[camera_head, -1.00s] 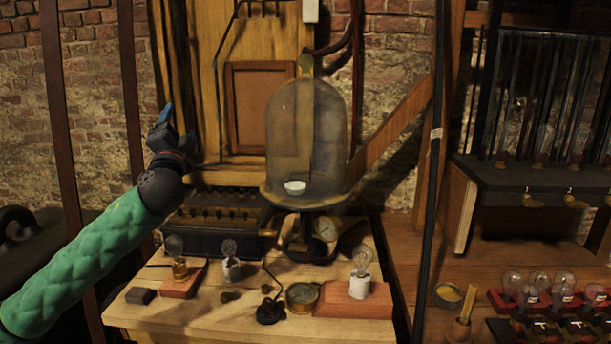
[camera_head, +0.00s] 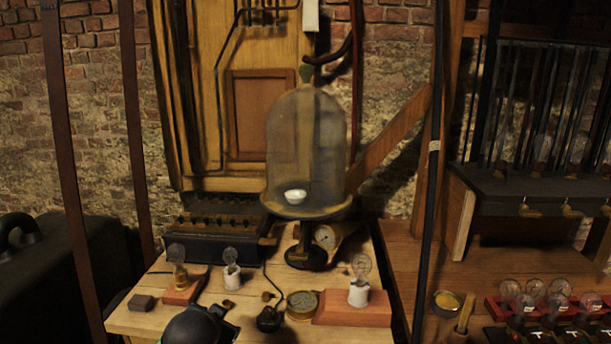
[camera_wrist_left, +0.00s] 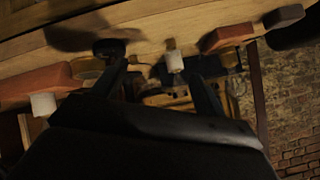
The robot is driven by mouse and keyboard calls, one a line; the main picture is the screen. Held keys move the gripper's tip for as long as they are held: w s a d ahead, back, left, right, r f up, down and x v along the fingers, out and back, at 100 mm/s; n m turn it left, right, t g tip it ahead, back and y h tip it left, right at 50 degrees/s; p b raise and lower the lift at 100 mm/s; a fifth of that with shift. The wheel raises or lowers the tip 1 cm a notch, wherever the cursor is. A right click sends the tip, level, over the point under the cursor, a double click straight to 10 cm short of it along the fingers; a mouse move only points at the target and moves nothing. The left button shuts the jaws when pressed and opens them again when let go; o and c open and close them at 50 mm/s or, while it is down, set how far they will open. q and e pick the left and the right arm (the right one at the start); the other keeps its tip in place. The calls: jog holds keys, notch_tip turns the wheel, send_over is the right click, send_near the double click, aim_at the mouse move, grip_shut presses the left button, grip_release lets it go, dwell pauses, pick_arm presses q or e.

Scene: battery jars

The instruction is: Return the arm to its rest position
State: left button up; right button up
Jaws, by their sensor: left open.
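My left gripper (camera_wrist_left: 160,82) shows in the left wrist view with its two dark fingers spread apart. Nothing is held between them. In the head view a dark rounded part of my left arm (camera_head: 198,326) shows at the bottom edge, in front of the wooden bench (camera_head: 135,318). Its fingers cannot be made out there. My right gripper is in neither view.
A glass bell jar (camera_head: 305,145) stands on a round stand at the bench's back. Small bulbs on bases, including a red-brown block (camera_head: 350,312), and a brass dish (camera_head: 301,303) stand near the arm. A rack of bulbs (camera_head: 540,300) is at right.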

pick_arm(q)
jog(key=s+d+f+n+g+p, duration=0.1)
jog(key=s+d+f+g, duration=0.1)
jog(key=s+f, duration=0.5)
jog(key=s+d+f+n+g+h+p, duration=0.1)
jog(key=s+d+f+g, duration=0.1)
jog(key=s+f, duration=0.6)
jog(key=s+d+f+n+g+h+p, duration=0.1)
jog(key=s+f+g, duration=0.3)
jog(key=s, duration=1.4)
jog(key=s+x, duration=0.1)
jog(key=x, duration=0.3)
jog(key=shift+w+f, duration=0.15)
jog(key=shift+f, duration=0.15)
jog(key=shift+d, duration=0.1)
